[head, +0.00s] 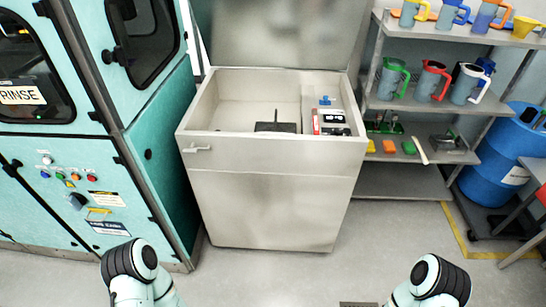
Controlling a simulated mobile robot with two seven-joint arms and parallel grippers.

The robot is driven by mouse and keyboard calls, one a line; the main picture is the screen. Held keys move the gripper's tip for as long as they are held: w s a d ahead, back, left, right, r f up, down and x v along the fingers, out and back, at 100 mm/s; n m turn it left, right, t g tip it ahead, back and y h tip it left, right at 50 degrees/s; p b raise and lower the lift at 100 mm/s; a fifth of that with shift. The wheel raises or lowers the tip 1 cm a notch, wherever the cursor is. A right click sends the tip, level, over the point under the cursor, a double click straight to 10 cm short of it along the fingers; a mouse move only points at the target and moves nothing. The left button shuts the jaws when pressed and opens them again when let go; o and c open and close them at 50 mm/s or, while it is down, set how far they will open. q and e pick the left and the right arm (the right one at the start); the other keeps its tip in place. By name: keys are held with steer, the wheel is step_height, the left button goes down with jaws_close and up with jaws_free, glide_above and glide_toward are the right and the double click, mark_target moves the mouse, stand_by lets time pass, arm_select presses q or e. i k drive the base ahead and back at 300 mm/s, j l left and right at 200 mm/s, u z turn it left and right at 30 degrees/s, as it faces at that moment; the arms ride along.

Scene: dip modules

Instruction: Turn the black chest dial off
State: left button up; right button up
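The grey metal chest (265,200) stands in the middle with its lid (280,35) raised and its basin open. At the right of the basin is a control panel (332,122) with a dark display, a red strip at its left and small dark parts below the display. A black dial on it is too small to make out for certain, so its setting cannot be read. Only white and black links of my two arms show at the bottom left and bottom right. Neither gripper is in view, and nothing of mine touches the chest.
A teal washer cabinet (150,165) with coloured buttons and a dark knob stands close on the left. A metal shelf (400,180) with jugs and brushes is at the right, beside a blue drum (500,165).

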mark_target(338, 131)
steer(key=u, duration=0.55)
steer(key=l+u, duration=0.25)
steer(key=u, duration=0.15)
steer(key=l+u, duration=0.75)
steer(key=k+l+u, duration=0.2)
steer(key=l, duration=0.3)
steer(key=l+u, duration=0.15)
steer(key=l, duration=0.3)
